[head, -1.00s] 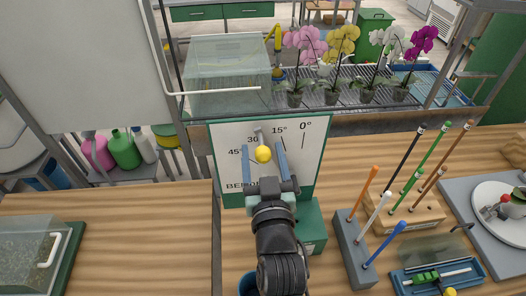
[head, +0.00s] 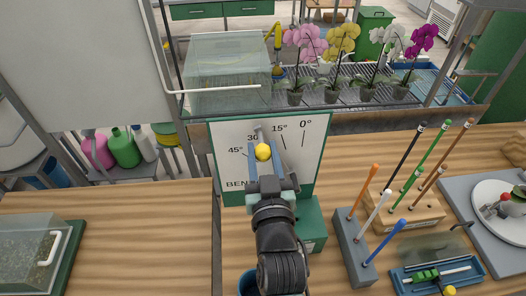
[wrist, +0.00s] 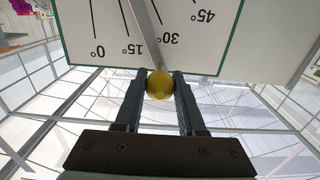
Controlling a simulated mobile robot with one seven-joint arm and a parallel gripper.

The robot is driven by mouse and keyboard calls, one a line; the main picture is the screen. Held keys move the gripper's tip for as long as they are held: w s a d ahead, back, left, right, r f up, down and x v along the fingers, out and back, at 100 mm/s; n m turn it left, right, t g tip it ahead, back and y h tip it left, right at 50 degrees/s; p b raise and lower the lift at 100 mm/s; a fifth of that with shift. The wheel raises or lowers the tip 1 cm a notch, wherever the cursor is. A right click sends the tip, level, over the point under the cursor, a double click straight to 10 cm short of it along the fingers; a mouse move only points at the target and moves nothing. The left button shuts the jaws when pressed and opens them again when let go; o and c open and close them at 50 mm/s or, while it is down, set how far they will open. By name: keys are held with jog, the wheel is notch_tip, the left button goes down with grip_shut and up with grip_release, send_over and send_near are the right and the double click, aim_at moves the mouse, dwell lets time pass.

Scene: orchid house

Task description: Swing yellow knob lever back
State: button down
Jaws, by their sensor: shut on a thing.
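The yellow knob (head: 263,151) sits on the end of a grey lever (head: 259,132) in front of a white angle board (head: 312,150) with a green edge. The board is marked 0°, 15°, 30° and 45°. My gripper (head: 264,160) is shut on the yellow knob. In the wrist view the knob (wrist: 159,85) lies between the two finger tips (wrist: 159,88), with a finger at each side. There the lever (wrist: 145,35) runs up from the knob between the 15° and 30° marks. Part of the board's lower lettering is hidden behind my gripper.
A grey block with coloured rods (head: 352,243) and a wooden rod holder (head: 408,212) stand to the right of my arm. A blue tray (head: 480,271) lies at the lower right. A glass tank (head: 227,75) and potted orchids stand behind. The wooden bench at left is mostly clear.

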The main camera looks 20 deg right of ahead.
jog(key=shift+d, duration=0.15)
dwell(0.8)
jog(key=shift+s+d+r+m+b, duration=0.2)
jog(key=shift+d+r+m+b, duration=0.1)
jog(key=shift+d+b, duration=0.2)
jog(key=s+d+m+b, duration=0.2)
jog(key=d+m+b, duration=0.1)
jog(key=d, duration=0.6)
jog(key=s+d+m+b, duration=0.3)
jog(key=d+m+b, duration=0.1)
jog(key=d, duration=0.5)
jog(key=shift+s+m, duration=0.15)
jog(key=shift+m, duration=0.75)
jog(key=shift+d+f, duration=0.1)
jog(key=shift+f, duration=0.05)
jog(key=c, duration=0.5)
grip_release()
jog(key=shift+d, duration=0.1)
jog(key=shift+b, duration=0.3)
